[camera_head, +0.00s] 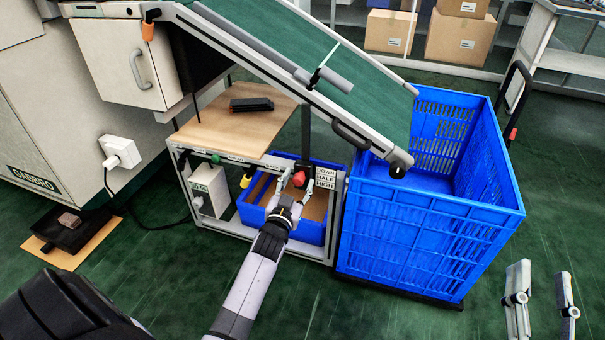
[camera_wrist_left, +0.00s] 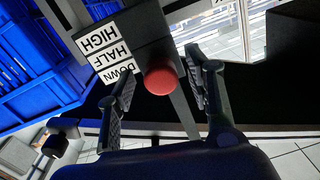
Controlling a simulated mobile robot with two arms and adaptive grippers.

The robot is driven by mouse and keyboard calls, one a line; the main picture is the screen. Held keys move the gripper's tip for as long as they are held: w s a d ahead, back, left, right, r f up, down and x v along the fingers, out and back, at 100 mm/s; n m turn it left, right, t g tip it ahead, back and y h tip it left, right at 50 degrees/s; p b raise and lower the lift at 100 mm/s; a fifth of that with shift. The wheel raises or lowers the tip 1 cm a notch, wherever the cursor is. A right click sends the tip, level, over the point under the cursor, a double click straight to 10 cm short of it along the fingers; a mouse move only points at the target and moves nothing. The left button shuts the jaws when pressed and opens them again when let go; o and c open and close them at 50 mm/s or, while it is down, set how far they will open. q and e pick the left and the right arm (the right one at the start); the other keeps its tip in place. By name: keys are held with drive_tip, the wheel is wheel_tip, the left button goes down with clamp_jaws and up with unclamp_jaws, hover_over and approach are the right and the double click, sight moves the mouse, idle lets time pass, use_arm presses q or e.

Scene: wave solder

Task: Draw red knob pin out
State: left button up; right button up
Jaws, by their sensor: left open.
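The red knob (camera_head: 299,179) sits on a dark block on the frame under the conveyor, beside a label reading DOWN, HALF, HIGH (camera_head: 325,177). In the left wrist view the round red knob (camera_wrist_left: 161,82) faces me, with the label (camera_wrist_left: 108,54) upside down next to it. My left gripper (camera_head: 293,188) is open right in front of the knob. Its two fingers (camera_wrist_left: 160,70) stand on either side of the knob with gaps visible. The pin behind the knob is hidden. My right gripper (camera_head: 541,272) is open and empty at the lower right, over the floor.
A large blue crate (camera_head: 400,235) stands just right of the frame. The green conveyor (camera_head: 290,40) slopes above. A wooden shelf (camera_head: 225,128) holds a black object (camera_head: 252,104). A blue bin (camera_head: 308,230) sits below the knob. A cable lies on the floor at left.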

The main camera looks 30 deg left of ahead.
use_arm(q)
drive_tip(key=shift+w+a, duration=0.1)
drive_tip(key=shift+w, duration=0.35)
drive_tip(key=shift+r, duration=0.1)
clamp_jaws()
idle(0.3)
idle(0.3)
